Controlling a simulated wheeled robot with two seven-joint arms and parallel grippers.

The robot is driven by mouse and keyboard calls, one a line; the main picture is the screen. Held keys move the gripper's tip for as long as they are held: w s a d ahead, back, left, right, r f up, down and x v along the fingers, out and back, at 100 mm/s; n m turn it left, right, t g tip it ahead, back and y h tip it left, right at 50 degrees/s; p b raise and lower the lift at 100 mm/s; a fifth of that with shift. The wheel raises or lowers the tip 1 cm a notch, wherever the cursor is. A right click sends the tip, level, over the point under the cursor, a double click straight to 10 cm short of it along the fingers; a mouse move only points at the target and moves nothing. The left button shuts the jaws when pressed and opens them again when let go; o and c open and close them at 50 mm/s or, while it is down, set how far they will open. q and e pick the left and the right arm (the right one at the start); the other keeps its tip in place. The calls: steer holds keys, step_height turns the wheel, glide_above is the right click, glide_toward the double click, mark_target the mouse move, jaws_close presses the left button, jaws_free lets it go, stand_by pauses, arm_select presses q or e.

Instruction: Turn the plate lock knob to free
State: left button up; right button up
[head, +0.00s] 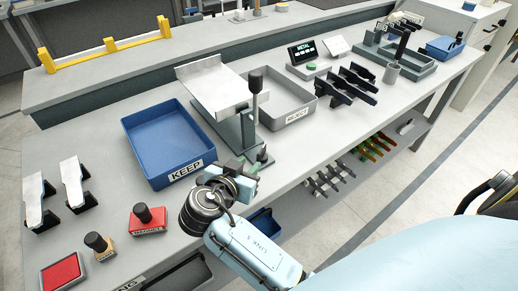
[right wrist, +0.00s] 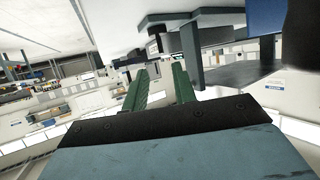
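A tilted pale metal plate (head: 215,82) rests on a dark grey stand (head: 236,132) at the middle of the bench. A lever with a black knob (head: 255,80) rises beside the plate. A small dark knob (head: 263,153) sits low at the stand's front; I cannot tell for sure which is the plate lock knob. My right gripper (head: 248,166) is beside the low knob, just in front of the stand's foot. In the right wrist view its green fingers (right wrist: 160,88) are apart with nothing visible between them. Contact with the knob cannot be told. My left gripper is out of view.
A blue KEEP tray (head: 165,140) is left of the stand, and a grey REJECT tray (head: 285,98) is behind it to the right. Black racks (head: 348,85) stand further right. Stamps (head: 147,217) and a red pad (head: 62,273) lie at the front left.

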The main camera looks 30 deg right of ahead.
mark_target(260, 154)
steer(key=x, duration=0.9)
steer(key=shift+f, duration=0.1)
jaws_close()
